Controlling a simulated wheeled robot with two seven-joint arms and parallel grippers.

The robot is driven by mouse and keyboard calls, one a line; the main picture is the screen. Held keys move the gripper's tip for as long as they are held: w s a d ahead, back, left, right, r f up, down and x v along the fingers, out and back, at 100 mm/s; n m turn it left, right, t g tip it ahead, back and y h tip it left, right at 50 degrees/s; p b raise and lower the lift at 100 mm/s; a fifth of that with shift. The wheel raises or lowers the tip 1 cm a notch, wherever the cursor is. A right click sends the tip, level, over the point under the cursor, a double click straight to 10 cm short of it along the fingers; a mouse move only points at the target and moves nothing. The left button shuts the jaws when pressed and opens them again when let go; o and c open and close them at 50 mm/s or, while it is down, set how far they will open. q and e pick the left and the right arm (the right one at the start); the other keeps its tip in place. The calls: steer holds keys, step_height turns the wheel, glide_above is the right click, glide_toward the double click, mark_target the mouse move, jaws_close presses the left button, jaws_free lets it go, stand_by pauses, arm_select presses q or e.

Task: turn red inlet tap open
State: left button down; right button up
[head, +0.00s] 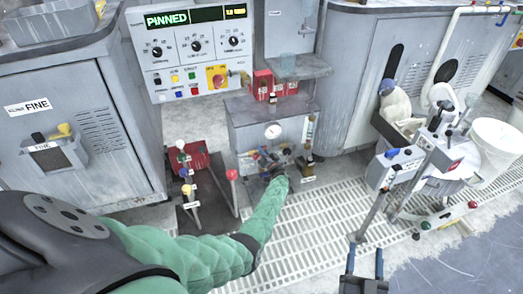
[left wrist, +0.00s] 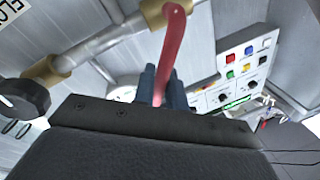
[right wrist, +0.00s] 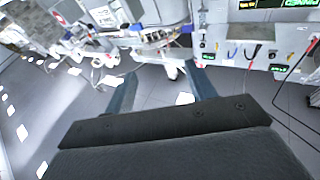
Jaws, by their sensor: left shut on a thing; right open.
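The red inlet tap (left wrist: 172,50) shows in the left wrist view as a long red lever on a brass fitting (left wrist: 153,12) of a grey pipe. My left gripper (left wrist: 163,85) is shut on the red lever, with a blue-grey finger at each side of it. In the head view my left gripper (head: 270,160) is at the front of the grey cabinet with the round gauge (head: 273,131); the tap is hard to make out there. My right gripper (head: 365,268) is open and empty over the floor at the bottom; its two fingers (right wrist: 162,92) stand apart in the right wrist view.
A stand with coloured levers (head: 187,178) and a red-knobbed lever (head: 232,175) is left of my left arm. The control panel (head: 195,50) reads PINNED. A steel trolley (head: 440,160) and white bucket (head: 495,145) stand at right. The floor grating (head: 325,225) is mostly clear.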

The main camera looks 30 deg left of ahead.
step_height(320, 180, down, 7)
steer(key=g, duration=0.3)
arm_select(q)
step_height(320, 180, down, 6)
steer(key=w+d+m+t+h+b, duration=0.1)
steer(key=w+d+m+t, duration=0.1)
steer(key=m, duration=1.1)
steer(key=shift+r+t, duration=0.2)
steer(key=shift+t, duration=0.4)
arm_select(e)
step_height(320, 180, up, 18)
steer(key=s+d+t, duration=0.1)
steer(key=t, duration=0.5)
steer(key=shift+s+f+t+y, duration=0.25)
steer(key=shift+t+y, duration=0.15)
arm_select(q)
steer(key=c, duration=1.5)
jaws_free()
steer(key=shift+w, duration=0.1)
